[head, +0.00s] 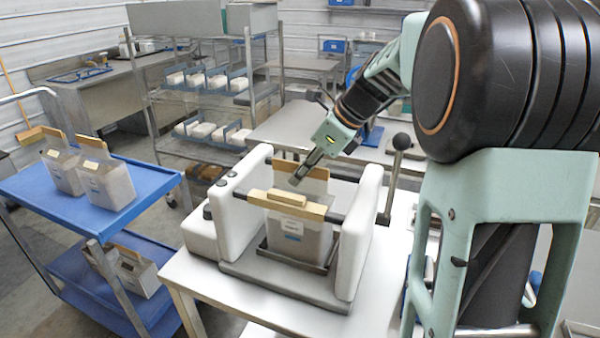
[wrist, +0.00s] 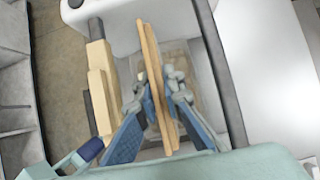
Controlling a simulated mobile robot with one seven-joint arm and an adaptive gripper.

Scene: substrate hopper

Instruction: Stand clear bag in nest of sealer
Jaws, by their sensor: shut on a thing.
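The clear bag (head: 300,243) hangs upright between the white side walls of the sealer (head: 358,230), behind its front bar. Its tan top strip (head: 314,175) rises above the bars. My gripper (head: 297,180) reaches down from the upper right and is shut on this strip. In the wrist view the blue fingers of my gripper (wrist: 164,105) close on both sides of the tan strip (wrist: 150,60). The bag's bottom is at the dark-rimmed nest (head: 320,268); I cannot tell whether it bears on the nest floor.
A tan block (head: 287,197) sits on the sealer's front bar, close to the bag. A lever with a black knob (head: 401,142) stands at the sealer's right. A blue cart (head: 150,190) with more bags (head: 107,184) stands left. Shelves with white packs (head: 217,81) are behind.

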